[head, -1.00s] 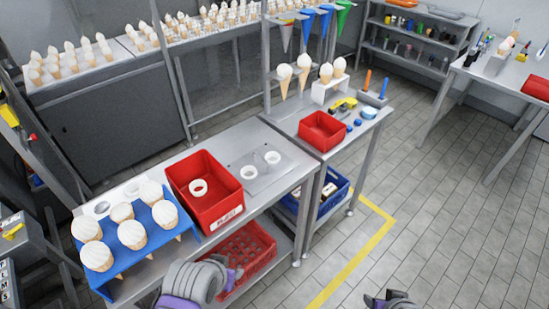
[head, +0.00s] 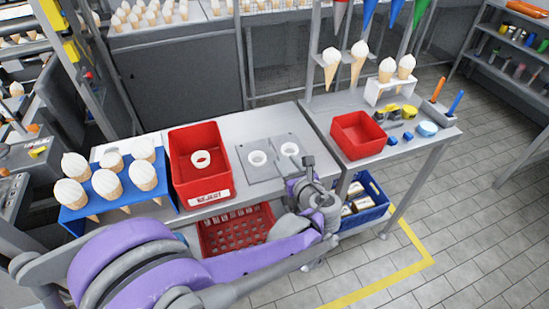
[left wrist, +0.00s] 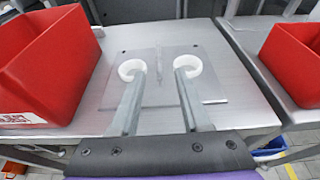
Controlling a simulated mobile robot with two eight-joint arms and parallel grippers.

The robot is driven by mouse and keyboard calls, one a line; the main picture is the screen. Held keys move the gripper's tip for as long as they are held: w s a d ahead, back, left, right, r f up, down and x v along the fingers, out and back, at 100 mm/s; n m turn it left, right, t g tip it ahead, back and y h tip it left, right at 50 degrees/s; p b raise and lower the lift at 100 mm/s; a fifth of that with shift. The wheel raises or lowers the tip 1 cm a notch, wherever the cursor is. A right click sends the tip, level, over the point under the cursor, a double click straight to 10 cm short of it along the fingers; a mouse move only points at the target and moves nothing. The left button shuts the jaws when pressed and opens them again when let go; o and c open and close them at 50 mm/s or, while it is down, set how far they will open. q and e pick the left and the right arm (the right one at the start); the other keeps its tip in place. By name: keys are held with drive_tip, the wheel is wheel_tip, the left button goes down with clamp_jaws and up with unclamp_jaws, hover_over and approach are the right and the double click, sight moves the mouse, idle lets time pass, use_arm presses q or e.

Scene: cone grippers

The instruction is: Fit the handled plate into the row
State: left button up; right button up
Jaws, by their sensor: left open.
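A flat grey plate (head: 262,170) lies on the metal bench. It bears two white rings (head: 257,158) side by side, with a thin upright piece between them in the left wrist view (left wrist: 159,62) that looks like its handle. My left gripper (head: 304,172) is over the bench's front edge, near the plate's right side in the head view. In the left wrist view its open, empty fingers (left wrist: 160,76) point at the plate, one towards each ring; contact cannot be told. My right gripper is out of view.
A red bin (head: 228,172) with one white ring inside stands left of the plate. Another red bin (head: 358,136) stands on the right-hand bench. A red crate (head: 213,236) and a blue crate (head: 378,204) sit below the benches.

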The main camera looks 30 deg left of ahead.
sight(276, 149)
use_arm(q)
drive_tip(key=x, duration=1)
drive_tip(key=shift+w+a+r+p, duration=0.1)
drive_tip(key=shift+w+a+p, duration=0.05)
drive_tip(key=shift+a+p, duration=0.2)
clamp_jaws()
idle(1.0)
